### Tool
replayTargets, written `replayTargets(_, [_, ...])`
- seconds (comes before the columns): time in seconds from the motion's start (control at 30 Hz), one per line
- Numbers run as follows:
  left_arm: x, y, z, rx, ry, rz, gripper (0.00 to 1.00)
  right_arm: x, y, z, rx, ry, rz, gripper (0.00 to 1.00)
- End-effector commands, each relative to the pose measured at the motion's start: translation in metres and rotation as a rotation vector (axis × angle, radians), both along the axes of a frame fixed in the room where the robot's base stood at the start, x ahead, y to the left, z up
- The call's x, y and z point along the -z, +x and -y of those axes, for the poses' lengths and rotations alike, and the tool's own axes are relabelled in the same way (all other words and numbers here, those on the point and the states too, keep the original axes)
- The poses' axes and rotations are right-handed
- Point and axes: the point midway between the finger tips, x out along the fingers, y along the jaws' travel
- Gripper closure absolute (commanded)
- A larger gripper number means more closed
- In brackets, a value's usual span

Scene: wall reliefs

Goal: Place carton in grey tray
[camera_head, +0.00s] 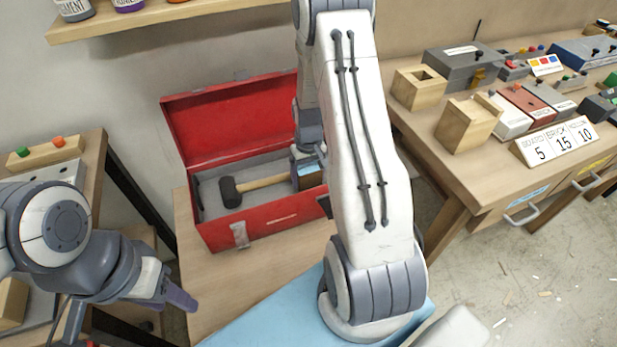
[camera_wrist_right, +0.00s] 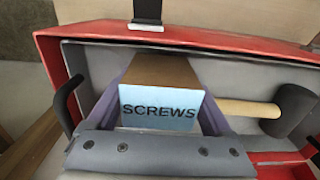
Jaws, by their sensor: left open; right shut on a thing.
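A brown carton (camera_wrist_right: 165,72) with a pale blue end marked SCREWS is between the purple-grey fingers of my right gripper (camera_wrist_right: 160,88), which is shut on it in the right wrist view. The carton is inside or just over the open red toolbox (camera_head: 265,234); I cannot tell whether it touches the floor. In the head view, my right arm hides much of this gripper. My left gripper (camera_head: 178,296) is open and empty at the lower left, apart from the toolbox. I cannot surely pick out the grey tray; a pale grey flat thing (camera_head: 62,173) lies on the left table, partly hidden.
A black-headed hammer (camera_head: 231,192) with a wooden handle lies in the toolbox, beside the carton. The red lid (camera_head: 232,122) stands open behind. A blue mat (camera_head: 270,318) covers the bench front. The right table holds wooden blocks (camera_head: 468,122) and several boxes. A shelf (camera_head: 150,18) hangs above.

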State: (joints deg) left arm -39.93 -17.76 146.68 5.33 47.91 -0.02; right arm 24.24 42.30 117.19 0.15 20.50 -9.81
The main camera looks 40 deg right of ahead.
Motion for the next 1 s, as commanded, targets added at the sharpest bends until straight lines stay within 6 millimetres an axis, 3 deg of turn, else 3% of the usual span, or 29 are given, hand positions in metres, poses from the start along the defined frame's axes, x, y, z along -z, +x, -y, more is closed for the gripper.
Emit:
replayTargets(0.43, [0.003,0.0,0.0,0.0,0.0,0.0,0.5,0.009,0.0,0.001,0.0,-0.001,0.002,0.85])
replayTargets(0.47, [0.002,0.0,0.0,0.0,0.0,0.0,0.5,0.009,0.0,0.0,0.0,-0.001,0.002,0.08])
replayTargets(0.5, [0.002,0.0,0.0,0.0,0.0,0.0,0.5,0.008,0.0,0.0,0.0,-0.001,0.002,0.0])
replayTargets(0.77, [0.0,0.0,0.0,0.0,0.0,0.0,0.5,0.006,0.0,0.001,0.0,-0.001,0.002,0.0])
replayTargets(0.87, [-0.001,0.0,0.0,0.0,0.0,0.0,0.5,-0.002,0.001,0.001,0.0,-0.002,0.004,0.0])
replayTargets(1.0, [-0.002,0.0,0.0,0.0,0.0,0.0,0.5,-0.027,0.001,0.001,0.0,-0.003,0.007,0.0])
